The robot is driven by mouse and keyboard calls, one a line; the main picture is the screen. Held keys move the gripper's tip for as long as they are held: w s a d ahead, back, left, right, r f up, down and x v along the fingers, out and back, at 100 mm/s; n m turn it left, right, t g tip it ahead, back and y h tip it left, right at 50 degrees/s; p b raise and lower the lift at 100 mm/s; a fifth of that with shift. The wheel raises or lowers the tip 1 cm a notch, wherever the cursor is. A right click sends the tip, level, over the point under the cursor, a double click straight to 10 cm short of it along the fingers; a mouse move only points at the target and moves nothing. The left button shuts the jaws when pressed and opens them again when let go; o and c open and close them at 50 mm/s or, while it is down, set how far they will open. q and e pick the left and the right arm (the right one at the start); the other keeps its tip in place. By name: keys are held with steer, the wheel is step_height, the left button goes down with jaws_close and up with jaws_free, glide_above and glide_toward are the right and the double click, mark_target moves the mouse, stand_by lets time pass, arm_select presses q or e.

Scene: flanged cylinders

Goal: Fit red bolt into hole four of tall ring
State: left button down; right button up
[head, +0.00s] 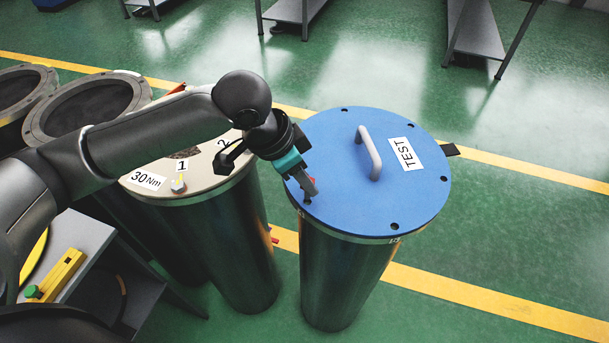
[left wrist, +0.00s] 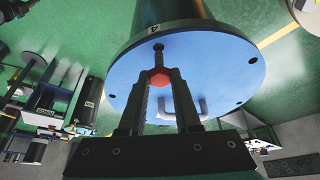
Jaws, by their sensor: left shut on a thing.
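My left gripper (head: 308,190) is shut on the red bolt (head: 312,181), at the near-left edge of the blue lid marked TEST (head: 340,205) on the tall cylinder (head: 345,275). In the left wrist view the bolt's red hex head (left wrist: 159,78) sits between the fingertips of the left gripper (left wrist: 160,80). A dark shape (left wrist: 158,54), shank or hole, runs from it toward the rim. A "4" (left wrist: 153,29) is on the rim in line with the bolt. I cannot tell whether the bolt is in the hole. My right gripper is not in view.
The lid has a grey handle (head: 369,152) and several rim holes. A beige-topped cylinder (head: 215,188) marked "30Nm" stands to the left under my arm. Two open dark cylinders stand farther left. A small table (head: 88,235) holds a yellow tool (head: 58,275). Green floor is clear at right.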

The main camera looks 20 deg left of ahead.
mark_target(305, 197)
arm_select(q)
steer(key=shift+f+b, duration=0.95)
steer(key=shift+f, duration=1.3)
stand_by(0.3)
steer(key=shift+f, duration=0.1)
steer(key=shift+s+f, duration=0.2)
stand_by(0.5)
steer(key=shift+r+p, duration=0.2)
steer(key=shift+p, duration=0.5)
steer(key=shift+w+r, duration=0.2)
stand_by(0.9)
